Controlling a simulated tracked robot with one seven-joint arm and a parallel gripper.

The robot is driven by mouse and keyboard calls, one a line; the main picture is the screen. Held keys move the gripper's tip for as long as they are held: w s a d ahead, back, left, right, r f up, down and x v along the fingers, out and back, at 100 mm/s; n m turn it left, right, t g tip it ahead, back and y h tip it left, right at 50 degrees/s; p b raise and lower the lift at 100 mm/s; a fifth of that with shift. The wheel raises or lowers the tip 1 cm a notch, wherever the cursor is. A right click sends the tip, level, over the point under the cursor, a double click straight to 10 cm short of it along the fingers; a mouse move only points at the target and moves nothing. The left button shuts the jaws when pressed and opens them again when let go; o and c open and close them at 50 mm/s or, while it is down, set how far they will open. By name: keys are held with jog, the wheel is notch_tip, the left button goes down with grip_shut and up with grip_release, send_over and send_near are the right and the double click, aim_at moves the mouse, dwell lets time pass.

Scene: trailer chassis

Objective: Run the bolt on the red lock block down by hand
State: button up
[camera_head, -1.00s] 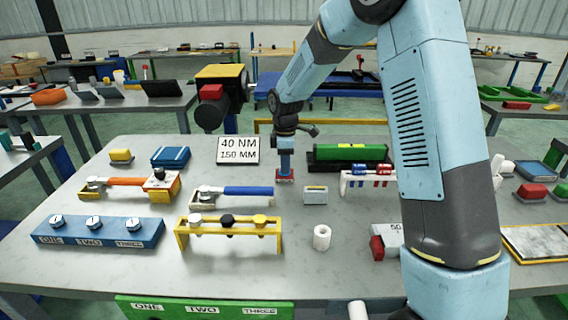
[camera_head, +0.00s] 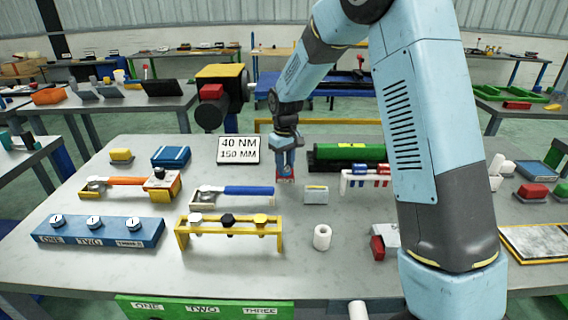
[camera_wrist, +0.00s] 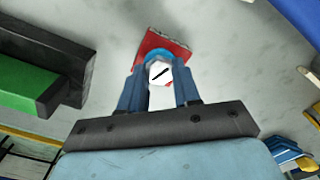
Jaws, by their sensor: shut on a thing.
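The red lock block (camera_head: 285,179) sits on the grey bench, below and left of the green-topped black box; it also shows in the wrist view (camera_wrist: 149,47). The bolt (camera_wrist: 159,73) has a pale hex head with a dark line across it. A blue ring shows around its far side, over the red block. My gripper (camera_wrist: 159,82) points down over the block, its two blue fingers on either side of the bolt head and shut on it. In the head view my gripper (camera_head: 284,168) hides the bolt. The bolt's shank and its depth cannot be seen.
The black box with a green top (camera_head: 348,157) stands close to the right. A sign reading 40 NM, 150 MM (camera_head: 238,150) is to the left. A blue-handled wrench (camera_head: 247,190) and a grey block (camera_head: 316,195) lie nearer the front. A yellow rack (camera_head: 228,228) stands further forward.

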jog(key=m, duration=0.4)
jog(key=shift+w+r+m, duration=0.1)
jog(key=shift+r+m, duration=0.05)
jog(key=shift+m, duration=0.15)
jog(key=m, duration=0.3)
jog(key=shift+a+m, duration=0.1)
jog(key=shift+m, duration=0.2)
jog(key=m, duration=0.7)
jog(key=shift+a, duration=0.1)
jog(key=m, duration=0.5)
jog(key=shift+m, duration=0.3)
jog(key=m, duration=0.4)
jog(key=shift+m, duration=0.3)
jog(key=shift+w, duration=0.1)
jog(key=o, duration=1.1)
jog(key=shift+c, duration=0.2)
